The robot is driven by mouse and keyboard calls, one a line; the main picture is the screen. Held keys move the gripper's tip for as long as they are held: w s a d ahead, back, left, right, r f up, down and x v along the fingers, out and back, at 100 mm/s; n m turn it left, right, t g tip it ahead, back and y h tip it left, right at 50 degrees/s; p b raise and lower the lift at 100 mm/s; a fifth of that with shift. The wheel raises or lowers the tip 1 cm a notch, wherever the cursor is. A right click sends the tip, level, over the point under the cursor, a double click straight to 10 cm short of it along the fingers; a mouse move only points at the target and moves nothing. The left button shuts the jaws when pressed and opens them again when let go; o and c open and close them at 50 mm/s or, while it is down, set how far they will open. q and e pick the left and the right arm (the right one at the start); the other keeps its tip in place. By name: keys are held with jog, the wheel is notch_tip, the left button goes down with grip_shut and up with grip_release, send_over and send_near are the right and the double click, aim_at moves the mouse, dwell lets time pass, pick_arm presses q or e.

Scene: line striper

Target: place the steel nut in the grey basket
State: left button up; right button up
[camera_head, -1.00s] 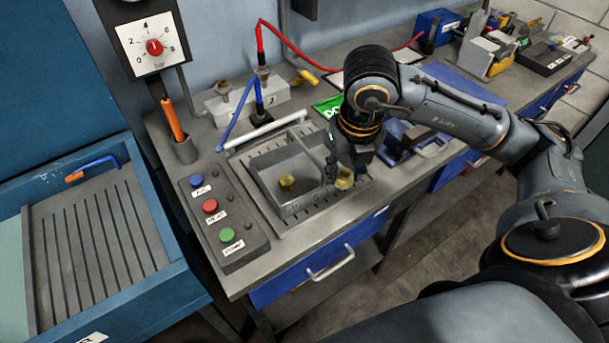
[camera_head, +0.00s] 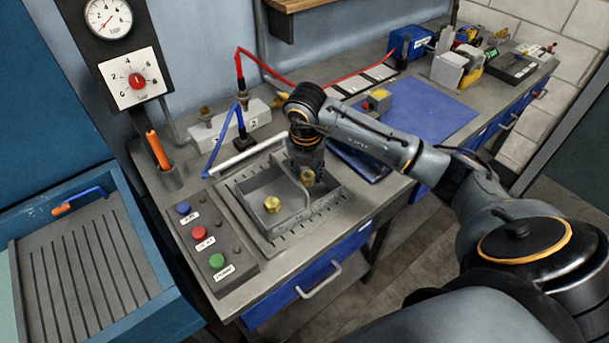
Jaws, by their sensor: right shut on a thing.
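The grey basket (camera_head: 262,226) is a divided metal container set in a slotted tray on the bench. A yellowish brass-coloured piece (camera_head: 271,204) lies in its left compartment. My right gripper (camera_head: 307,180) points down over the basket's right part, beside the divider. It is shut on a small nut (camera_head: 308,177), which looks yellowish rather than steel-grey here. The fingers partly hide the nut, and I cannot tell whether it touches the basket floor. My left gripper is not in view.
A button box (camera_head: 210,240) with blue, red and green buttons stands left of the basket. A white bar (camera_head: 246,156) lies behind it. A blue mat (camera_head: 425,110) to the right has much clear room. A blue tray bench (camera_head: 90,270) is at left.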

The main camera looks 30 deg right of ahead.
aim_at(304, 172)
jog(key=shift+w+d+f, duration=0.1)
jog(key=shift+w+f, duration=0.45)
jog(key=shift+f, duration=0.1)
jog(key=f, duration=0.1)
jog(key=f+p, duration=0.2)
jog(key=shift+w, duration=0.25)
jog(key=shift+f, duration=0.3)
jog(key=shift+f, duration=0.1)
jog(key=shift+f, duration=0.15)
jog(key=o, duration=0.9)
jog(key=shift+o, duration=0.2)
